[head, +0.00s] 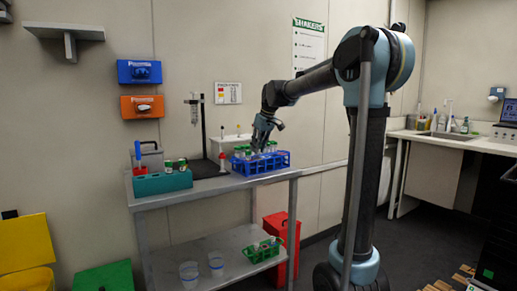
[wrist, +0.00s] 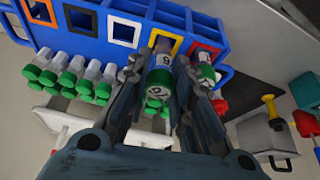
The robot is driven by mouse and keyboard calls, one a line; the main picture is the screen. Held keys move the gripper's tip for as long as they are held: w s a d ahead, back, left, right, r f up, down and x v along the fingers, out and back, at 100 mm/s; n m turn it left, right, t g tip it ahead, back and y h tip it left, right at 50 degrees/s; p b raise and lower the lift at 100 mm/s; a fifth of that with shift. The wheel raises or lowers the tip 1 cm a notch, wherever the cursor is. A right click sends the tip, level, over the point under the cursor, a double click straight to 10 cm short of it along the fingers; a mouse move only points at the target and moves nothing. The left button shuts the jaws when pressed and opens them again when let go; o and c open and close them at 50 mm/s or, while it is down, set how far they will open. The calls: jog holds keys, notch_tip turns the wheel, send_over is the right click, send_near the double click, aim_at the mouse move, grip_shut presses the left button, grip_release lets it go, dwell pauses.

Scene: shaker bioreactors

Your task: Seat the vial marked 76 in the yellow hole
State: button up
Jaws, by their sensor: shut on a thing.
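A blue rack (head: 272,168) stands on the bench, and it also shows at the top of the wrist view (wrist: 232,30). Its holes have coloured rims. My gripper (head: 262,146) points down over the rack. In the wrist view my gripper (wrist: 158,88) is shut on a green-capped vial (wrist: 160,62) with a white label. The mark shows only in part, a 6 or 9, so I cannot confirm 76. The vial's far end overlaps the yellow-rimmed hole (wrist: 152,40). I cannot tell whether it is inside or above it.
Several green-capped vials (wrist: 78,78) stand left of my fingers in the wrist view. A white-rimmed hole (wrist: 123,31) and a red-orange-rimmed hole (wrist: 205,48) flank the yellow one. A teal box (head: 160,184) and a stand (head: 205,150) are left of the rack.

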jog(key=shift+f, duration=1.2)
dwell(1.3)
jog(key=o, duration=0.9)
jog(key=v, duration=1.2)
jog(key=s+d+f+m+h, duration=0.1)
jog(key=s+d+f+m, duration=0.1)
jog(key=s+d+f, duration=0.6)
jog(key=s+d+f+m+h, duration=0.15)
jog(key=s+d+f, duration=0.35)
jog(key=s, duration=0.5)
jog(key=s+d+f+m, duration=0.2)
jog(key=s+d+f, duration=0.2)
jog(key=s+f, duration=0.5)
jog(key=s+d+f+m+g, duration=0.1)
jog(key=s+d+f+m, duration=0.2)
jog(key=s+f, duration=0.7)
notch_tip(320, 180, down, 3)
jog(key=shift+d+f+h, duration=0.1)
jog(key=shift+d+h, duration=0.25)
